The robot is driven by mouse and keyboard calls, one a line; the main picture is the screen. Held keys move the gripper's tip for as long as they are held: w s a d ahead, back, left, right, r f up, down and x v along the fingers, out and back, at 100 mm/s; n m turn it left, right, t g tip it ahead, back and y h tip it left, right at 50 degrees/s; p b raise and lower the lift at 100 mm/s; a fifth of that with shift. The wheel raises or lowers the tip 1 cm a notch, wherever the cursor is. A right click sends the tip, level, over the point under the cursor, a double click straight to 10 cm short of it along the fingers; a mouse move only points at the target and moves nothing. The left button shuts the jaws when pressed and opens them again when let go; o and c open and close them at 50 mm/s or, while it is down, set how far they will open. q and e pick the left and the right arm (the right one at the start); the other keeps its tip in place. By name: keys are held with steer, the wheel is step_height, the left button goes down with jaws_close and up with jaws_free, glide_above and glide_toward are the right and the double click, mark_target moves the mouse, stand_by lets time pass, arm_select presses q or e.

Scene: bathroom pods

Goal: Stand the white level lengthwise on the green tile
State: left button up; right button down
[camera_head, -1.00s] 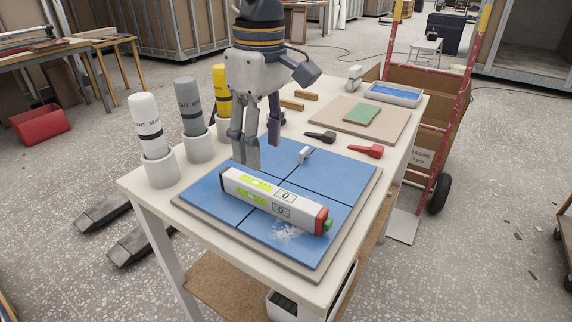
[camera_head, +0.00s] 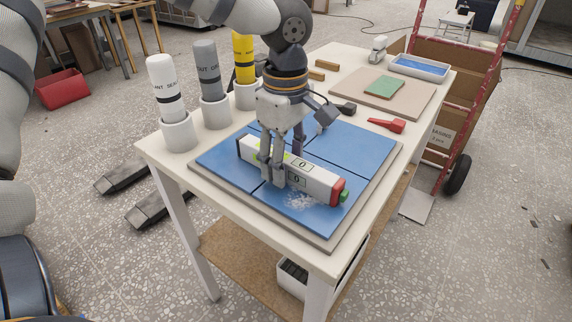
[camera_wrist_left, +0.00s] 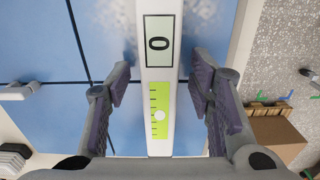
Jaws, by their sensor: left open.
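The white level (camera_head: 318,184), with red and green parts at one end, lies on the blue tiled panel (camera_head: 352,148). My left gripper (camera_head: 284,168) points down over the level's middle, its open fingers on either side of it. In the left wrist view the level (camera_wrist_left: 160,12) runs between the fingers (camera_wrist_left: 160,82), with a visible gap on both sides. The near fingers hide part of its label in the head view. The green tile (camera_head: 384,87) lies flat on a beige board (camera_head: 408,103) at the table's far end. My right gripper is not in view.
Three tubes in white holders (camera_head: 177,130) line the table's left edge. A red clamp-like tool (camera_head: 387,125) and a black one (camera_head: 346,109) lie between panel and board. A blue-lined tray (camera_head: 420,67) and a small white item (camera_head: 377,50) stand beyond the green tile.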

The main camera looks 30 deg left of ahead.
arm_select(q)
jaws_close()
